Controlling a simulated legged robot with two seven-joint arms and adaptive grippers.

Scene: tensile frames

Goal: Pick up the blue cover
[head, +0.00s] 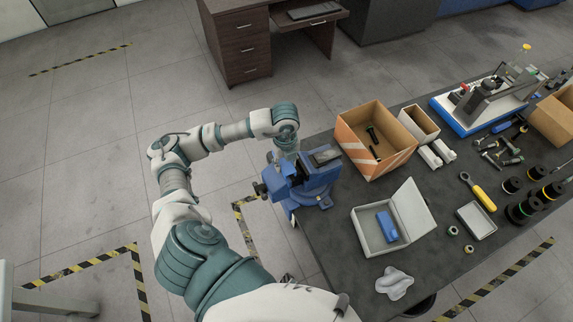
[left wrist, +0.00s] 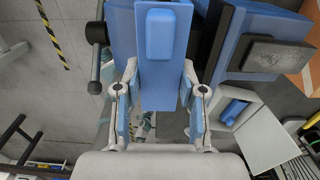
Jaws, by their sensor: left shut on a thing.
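A blue cover (left wrist: 166,60), a flat piece with a raised rounded pad, lies between the fingers of my left gripper (left wrist: 161,78) in the left wrist view. The fingers press on its two sides. In the head view my left gripper (head: 284,154) is beside the blue vise (head: 310,188) at the table's left edge, and the cover is hard to tell from the vise there. The vise also shows in the left wrist view (left wrist: 235,35), right at the cover. I cannot tell whether the cover touches it. My right gripper is not in view.
A grey open-lid box (head: 368,238) holds a blue block (head: 387,225). A cardboard box (head: 362,151) stands behind it. A crumpled white cloth (head: 395,283), a yellow-handled tool (head: 482,196) and black spools (head: 520,210) lie on the dark table (head: 330,245).

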